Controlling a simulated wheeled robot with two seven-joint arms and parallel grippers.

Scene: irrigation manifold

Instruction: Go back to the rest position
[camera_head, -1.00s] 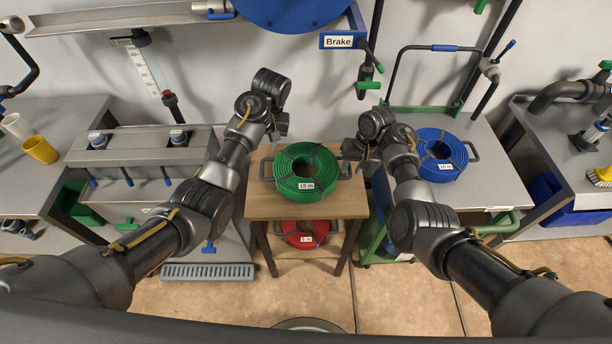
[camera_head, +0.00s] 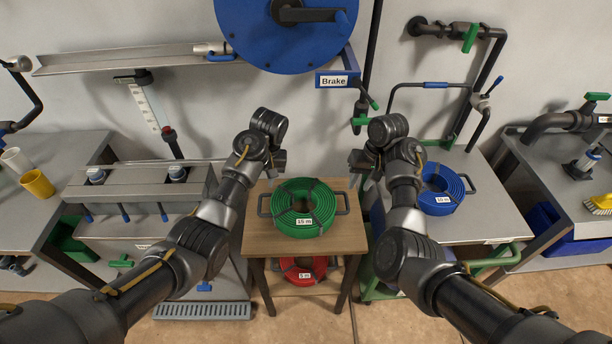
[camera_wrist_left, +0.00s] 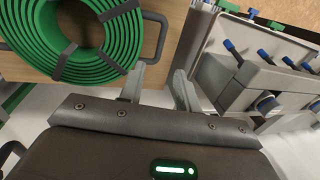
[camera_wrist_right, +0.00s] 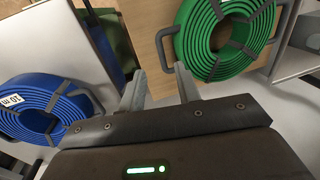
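My left gripper (camera_head: 279,166) is open and empty, just behind and left of the green hose coil (camera_head: 303,208) marked 15 m. Its two parted fingers (camera_wrist_left: 158,88) show in the left wrist view, with the coil's handle close by. My right gripper (camera_head: 357,166) is open and empty, behind and right of the coil. Its parted fingers (camera_wrist_right: 160,88) show in the right wrist view, near the coil's other handle. The green coil lies on the small wooden table (camera_head: 262,240), and neither gripper holds it.
A red coil (camera_head: 302,275) sits under the wooden table. A blue coil (camera_head: 440,190) lies on the right-hand bench. The grey manifold (camera_head: 130,222) stands at left, beside a yellow cup (camera_head: 37,183).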

